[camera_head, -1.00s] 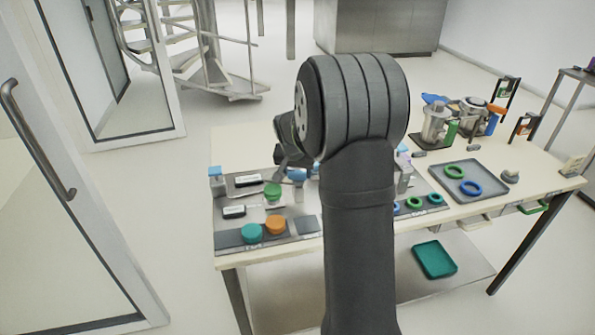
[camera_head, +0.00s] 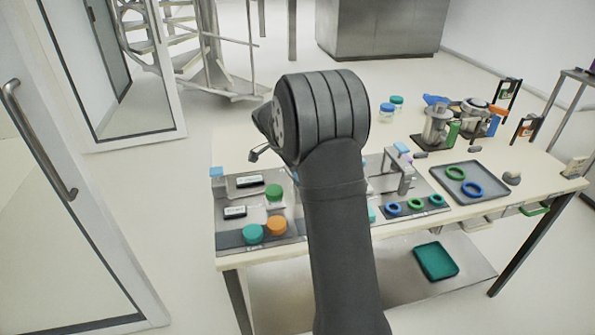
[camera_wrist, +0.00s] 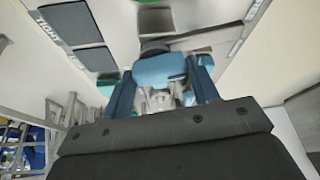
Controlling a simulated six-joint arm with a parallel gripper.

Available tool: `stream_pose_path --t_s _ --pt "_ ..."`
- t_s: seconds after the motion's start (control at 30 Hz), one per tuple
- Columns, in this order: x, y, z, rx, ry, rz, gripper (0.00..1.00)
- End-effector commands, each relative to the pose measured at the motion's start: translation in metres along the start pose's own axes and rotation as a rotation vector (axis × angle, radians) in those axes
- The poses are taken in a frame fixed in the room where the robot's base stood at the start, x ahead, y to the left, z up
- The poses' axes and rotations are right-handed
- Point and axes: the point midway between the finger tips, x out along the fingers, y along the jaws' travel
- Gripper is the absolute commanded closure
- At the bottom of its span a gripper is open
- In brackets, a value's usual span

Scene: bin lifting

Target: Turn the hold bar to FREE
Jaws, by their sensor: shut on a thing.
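In the wrist view a blue block (camera_wrist: 160,70) sits between the two blue-padded fingers of my gripper (camera_wrist: 163,88), which is shut on it. It may be the grip of the hold bar; I cannot tell for certain, and I cannot read FREE anywhere. A dark rounded part shows just beyond the block. In the head view my arm hides the fingers and the block. A grey board (camera_head: 230,200) with green, teal and orange lids lies at the table's left end, partly behind my arm.
A panel marked TIGHT (camera_wrist: 50,32) shows in the wrist view. In the head view, a grey bridge-like stand (camera_head: 405,180) rises right of my arm, by several rings. A tray (camera_head: 490,189) with two rings and glass-like jugs (camera_head: 437,125) stand further right. Two small jars (camera_head: 387,112) are behind.

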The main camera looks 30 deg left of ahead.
Motion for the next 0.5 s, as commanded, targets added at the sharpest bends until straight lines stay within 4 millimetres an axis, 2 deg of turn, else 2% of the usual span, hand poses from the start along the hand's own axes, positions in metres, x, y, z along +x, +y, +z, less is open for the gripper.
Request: stream_pose_path --t_s 0.2,0.5 --pt "0.0007 -0.0009 0.0003 0.121 -0.002 0.051 0.86" --pt "0.001 -0.0012 0.0002 0.202 -0.003 0.085 0.86"
